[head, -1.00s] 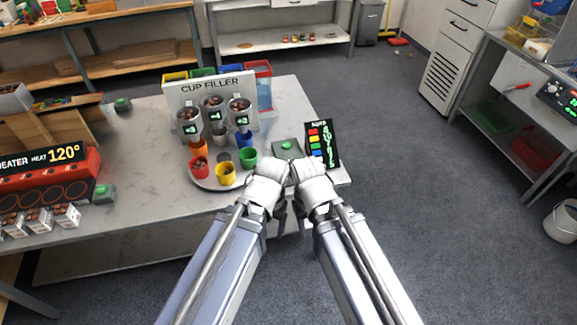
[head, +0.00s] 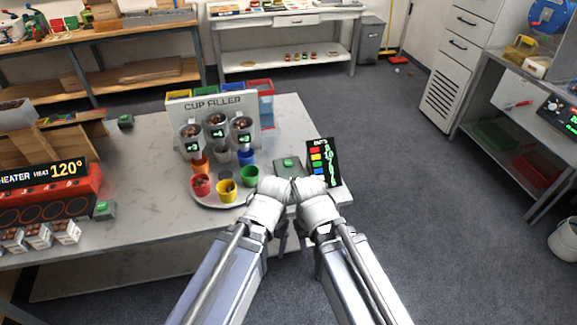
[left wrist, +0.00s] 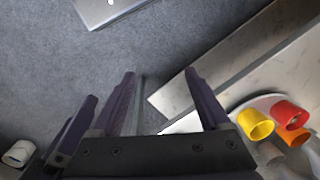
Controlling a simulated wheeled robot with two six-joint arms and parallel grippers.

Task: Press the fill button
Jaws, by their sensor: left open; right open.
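A green button (head: 288,162) sits on a dark box (head: 284,172) at the table's right end, beside the cup filler (head: 214,110). The filler has several clear hoppers over a round tray (head: 218,206) of coloured cups. My left gripper (head: 283,242) and right gripper (head: 305,243) hang side by side below the box in the head view, near the table's front edge. Both are open; their fingers are partly hidden by my wrists. In the left wrist view, my left gripper's jaws (left wrist: 160,85) are apart and empty, with floor and the table's edge beyond.
A dark board (head: 323,163) with coloured squares stands right of the button box. Other green buttons show at the heater (head: 104,209) and near the table's back left (head: 125,121). Chestnut boxes (head: 38,234) stand by the heater.

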